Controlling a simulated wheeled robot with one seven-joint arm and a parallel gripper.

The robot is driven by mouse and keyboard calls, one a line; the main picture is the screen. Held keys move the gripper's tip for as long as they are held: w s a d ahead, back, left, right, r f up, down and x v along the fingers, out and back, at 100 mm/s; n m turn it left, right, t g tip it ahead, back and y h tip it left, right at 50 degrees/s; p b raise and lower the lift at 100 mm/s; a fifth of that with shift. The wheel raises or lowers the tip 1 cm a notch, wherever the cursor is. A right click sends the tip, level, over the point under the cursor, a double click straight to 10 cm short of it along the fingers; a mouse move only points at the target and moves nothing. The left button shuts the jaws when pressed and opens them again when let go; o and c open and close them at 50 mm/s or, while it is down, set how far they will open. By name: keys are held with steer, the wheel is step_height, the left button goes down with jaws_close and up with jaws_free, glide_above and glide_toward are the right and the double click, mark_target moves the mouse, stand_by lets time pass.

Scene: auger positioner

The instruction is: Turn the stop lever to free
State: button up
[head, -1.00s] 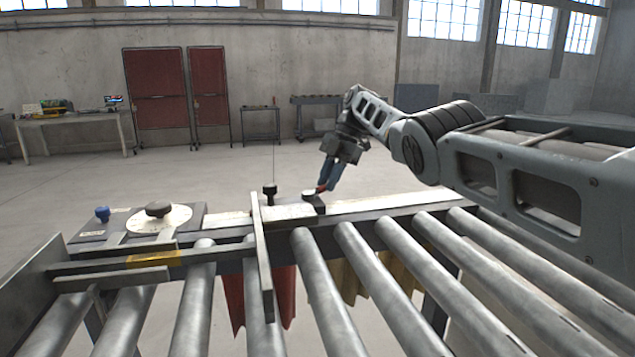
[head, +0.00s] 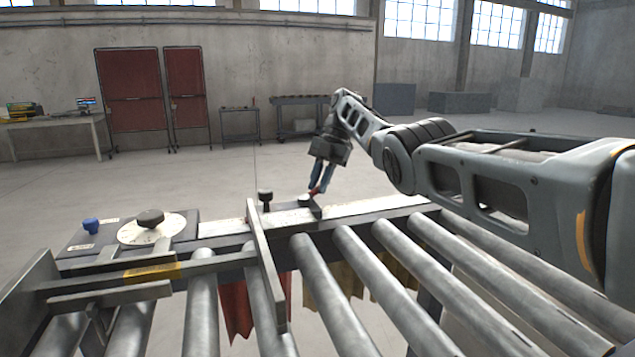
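The stop lever (head: 305,199) sits on the pale rail on the far side of the roller conveyor. It shows as a small dark hub with a red end pointing up and right. My gripper (head: 318,188) hangs above the rail with its two blue fingers pointing down. The fingers look slightly apart, with the lever's red end at or close to their tips. I cannot tell whether they touch it or stand around it. Left of the lever is an upright black knob (head: 265,196) by the long grey stop bar (head: 262,250).
A white dial with a dark knob (head: 150,218) and a blue knob (head: 91,226) sit on the plate at the left. Metal rollers (head: 330,290) fill the foreground. Red and yellow flaps hang below the rail. Open floor lies behind the conveyor.

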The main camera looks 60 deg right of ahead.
steer(key=o, duration=0.4)
steer(key=shift+r, duration=0.25)
step_height(320, 180, up, 4)
steer(key=shift+s, duration=0.1)
steer(key=s+d+r+p, duration=0.2)
steer(key=s, duration=0.1)
steer(key=s+d+r+p, duration=0.2)
steer(key=s, duration=0.1)
steer(key=s+d+r+p, duration=0.2)
steer(key=s, duration=0.1)
steer(key=shift+s+r+p, duration=0.2)
steer(key=shift+s+p, duration=0.2)
